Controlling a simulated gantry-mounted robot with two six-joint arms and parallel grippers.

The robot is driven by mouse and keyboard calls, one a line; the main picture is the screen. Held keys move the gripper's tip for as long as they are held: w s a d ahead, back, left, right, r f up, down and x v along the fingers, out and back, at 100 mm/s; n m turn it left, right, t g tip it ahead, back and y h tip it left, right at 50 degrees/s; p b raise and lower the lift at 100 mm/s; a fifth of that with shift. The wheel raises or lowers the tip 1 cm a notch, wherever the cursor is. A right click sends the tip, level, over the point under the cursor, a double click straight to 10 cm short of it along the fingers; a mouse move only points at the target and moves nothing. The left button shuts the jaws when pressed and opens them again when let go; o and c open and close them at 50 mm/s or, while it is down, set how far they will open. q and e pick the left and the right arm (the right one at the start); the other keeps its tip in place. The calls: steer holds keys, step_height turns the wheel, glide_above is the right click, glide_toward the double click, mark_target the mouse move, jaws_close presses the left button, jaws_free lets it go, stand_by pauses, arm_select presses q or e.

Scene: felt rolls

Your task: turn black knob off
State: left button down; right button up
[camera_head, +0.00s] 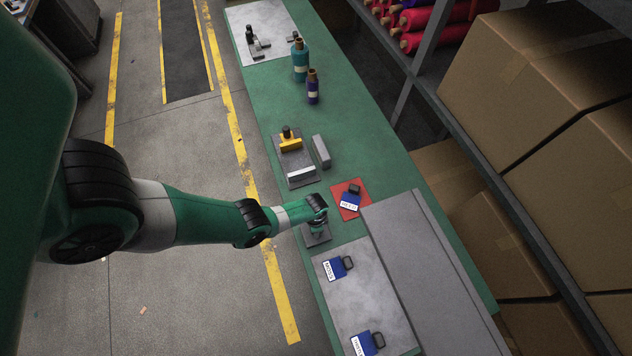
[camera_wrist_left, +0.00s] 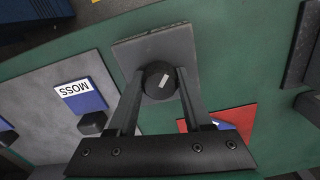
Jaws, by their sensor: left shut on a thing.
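The black knob (camera_wrist_left: 152,88) has a white pointer mark on its face and sits on a grey square plate (camera_wrist_left: 140,53) in the left wrist view. The mark is tilted relative to the plate's edges. My left gripper (camera_wrist_left: 160,78) has a finger on each side of the knob and is shut on it. In the head view my left gripper (camera_head: 318,230) is over the grey plate (camera_head: 320,241) at the bench's left edge and mostly hides the knob. My right gripper is in neither view.
A red mat (camera_head: 337,189) with a blue labelled block lies just beyond the plate. A light grey panel (camera_head: 365,294) with two blue labelled blocks lies nearer. A long grey slab (camera_head: 430,275) is to the right. Bottles (camera_head: 300,68) stand farther back.

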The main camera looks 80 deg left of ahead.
arm_select(q)
steer(key=n, duration=0.4)
steer(key=shift+f, duration=0.15)
steer(key=n, duration=0.3)
steer(key=shift+c, duration=2.4)
jaws_free()
step_height(320, 180, up, 5)
steer(key=p, duration=0.5)
steer(key=shift+r, duration=0.2)
steer(key=shift+f, duration=0.1)
